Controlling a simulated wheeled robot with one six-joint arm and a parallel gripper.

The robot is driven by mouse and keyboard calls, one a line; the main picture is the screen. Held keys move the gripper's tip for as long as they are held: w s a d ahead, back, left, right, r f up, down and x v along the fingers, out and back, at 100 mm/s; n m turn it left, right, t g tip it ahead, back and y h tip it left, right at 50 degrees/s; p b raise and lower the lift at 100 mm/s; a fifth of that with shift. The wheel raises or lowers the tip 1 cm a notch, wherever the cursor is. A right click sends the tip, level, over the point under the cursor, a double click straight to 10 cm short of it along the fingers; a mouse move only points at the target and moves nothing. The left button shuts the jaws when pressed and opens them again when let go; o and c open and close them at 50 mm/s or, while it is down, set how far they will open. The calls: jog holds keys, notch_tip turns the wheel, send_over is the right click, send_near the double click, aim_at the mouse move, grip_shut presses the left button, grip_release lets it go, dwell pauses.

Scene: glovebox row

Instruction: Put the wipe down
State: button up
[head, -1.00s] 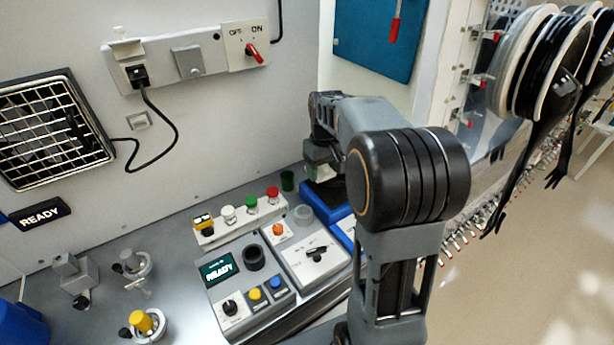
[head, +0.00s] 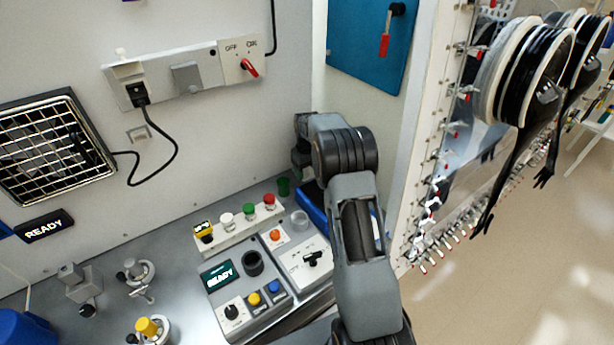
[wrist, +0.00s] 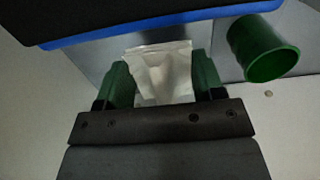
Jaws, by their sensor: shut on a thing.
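The wipe (wrist: 162,72), a pale crumpled sheet, shows in the wrist view between the two green fingers of my gripper (wrist: 163,84). The gripper is shut on it. In the head view my arm reaches to the back of the bench, and its own links hide the fingers and the wipe. A green cup (wrist: 264,50) is beside the gripper at the right in the wrist view, apart from it. The green cup also shows in the head view (head: 284,187), at the back of the bench.
A blue tray (head: 312,204) lies partly behind my arm; a blue edge (wrist: 150,22) crosses the top of the wrist view. Black gloves (head: 520,150) hang at the right.

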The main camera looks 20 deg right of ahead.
aim_at(307, 177)
jog(key=shift+w+f, duration=0.15)
jog(key=shift+f, duration=0.05)
jog(key=shift+f+p, duration=0.3)
jog(key=shift+f, duration=1.3)
jog(key=shift+f, duration=0.25)
jog(key=o, duration=1.1)
jog(key=shift+r, duration=0.1)
jog(key=shift+o, duration=0.2)
